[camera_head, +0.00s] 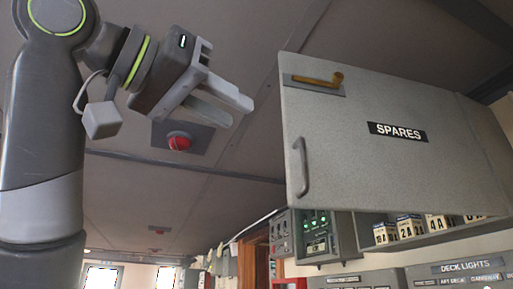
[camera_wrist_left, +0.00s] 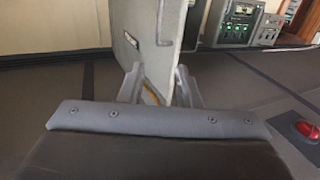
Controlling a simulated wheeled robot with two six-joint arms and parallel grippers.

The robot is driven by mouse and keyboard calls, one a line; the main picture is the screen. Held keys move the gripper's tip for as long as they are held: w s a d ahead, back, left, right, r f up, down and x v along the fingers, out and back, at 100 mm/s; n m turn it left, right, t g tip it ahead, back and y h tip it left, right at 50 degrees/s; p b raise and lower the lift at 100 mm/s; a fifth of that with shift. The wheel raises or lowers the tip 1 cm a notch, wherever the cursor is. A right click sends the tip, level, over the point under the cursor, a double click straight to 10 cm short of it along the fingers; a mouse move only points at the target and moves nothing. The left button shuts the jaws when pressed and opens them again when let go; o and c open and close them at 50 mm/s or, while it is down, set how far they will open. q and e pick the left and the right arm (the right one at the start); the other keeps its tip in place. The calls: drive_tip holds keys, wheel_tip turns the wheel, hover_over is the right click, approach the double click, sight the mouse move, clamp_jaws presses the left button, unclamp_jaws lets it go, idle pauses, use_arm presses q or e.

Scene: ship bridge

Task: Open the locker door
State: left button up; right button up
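The grey locker door (camera_head: 360,150) carries a "SPARES" label (camera_head: 397,132). A brass latch (camera_head: 318,80) lies sideways near its top left corner, and a grey bar handle (camera_head: 302,167) is at its lower left edge. In the left wrist view the door (camera_wrist_left: 150,25) is seen nearly edge-on, standing outward. Labelled boxes (camera_head: 410,227) on a shelf show below its bottom edge. My left gripper (camera_head: 228,104) is open and empty, left of the door and apart from it. Its fingers (camera_wrist_left: 158,88) frame the door's edge in the wrist view. My right gripper is not in view.
A red dome lamp (camera_head: 179,141) is on the ceiling below my left gripper in the picture; it also shows in the wrist view (camera_wrist_left: 307,130). Control panels with green lights (camera_head: 318,237) and a deck lights panel (camera_head: 467,268) are below the locker.

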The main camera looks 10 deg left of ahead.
use_arm(q)
drive_tip(key=shift+v, duration=1.2)
